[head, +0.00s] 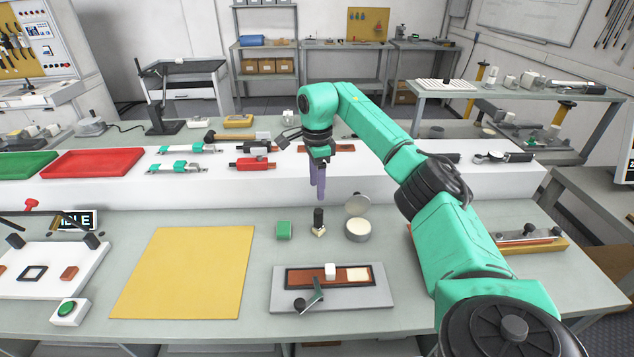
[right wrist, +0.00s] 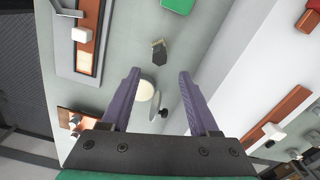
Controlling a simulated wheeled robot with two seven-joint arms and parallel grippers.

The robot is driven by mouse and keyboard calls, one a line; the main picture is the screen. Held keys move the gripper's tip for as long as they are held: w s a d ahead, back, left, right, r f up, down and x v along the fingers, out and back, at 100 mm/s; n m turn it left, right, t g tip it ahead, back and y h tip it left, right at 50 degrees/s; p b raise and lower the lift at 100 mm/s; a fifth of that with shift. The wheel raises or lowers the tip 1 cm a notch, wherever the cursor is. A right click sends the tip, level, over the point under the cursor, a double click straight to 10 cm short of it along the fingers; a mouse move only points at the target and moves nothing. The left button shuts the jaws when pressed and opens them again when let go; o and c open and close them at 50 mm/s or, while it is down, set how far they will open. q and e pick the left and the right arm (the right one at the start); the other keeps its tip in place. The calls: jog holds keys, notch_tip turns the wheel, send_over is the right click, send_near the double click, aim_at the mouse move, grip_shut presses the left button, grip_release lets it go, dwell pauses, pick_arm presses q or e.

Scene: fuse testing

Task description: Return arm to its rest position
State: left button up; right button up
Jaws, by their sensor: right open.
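My right arm (head: 400,165), green with black joints, reaches in from the lower right over the worktable. Its right gripper (head: 317,198) points down with purple fingers, in front of the raised white shelf. In the right wrist view the two purple fingers of this gripper (right wrist: 158,74) stand wide apart with nothing held between them. Below them are a small dark-handled brush (right wrist: 159,52) and a round pot (right wrist: 146,90) with its lid tilted beside it. The brush (head: 319,221) and the pot (head: 358,229) also show in the head view. My left gripper is not in view.
A grey fixture (head: 283,300) with a brown strip, a green block (head: 284,230) and a yellow mat (head: 185,270) lie on the worktable. The white shelf (head: 215,187) behind carries a red tray (head: 93,162) and several fuse holders.

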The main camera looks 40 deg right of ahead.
notch_tip(320, 180, up, 2)
jog(key=shift+r, duration=0.25)
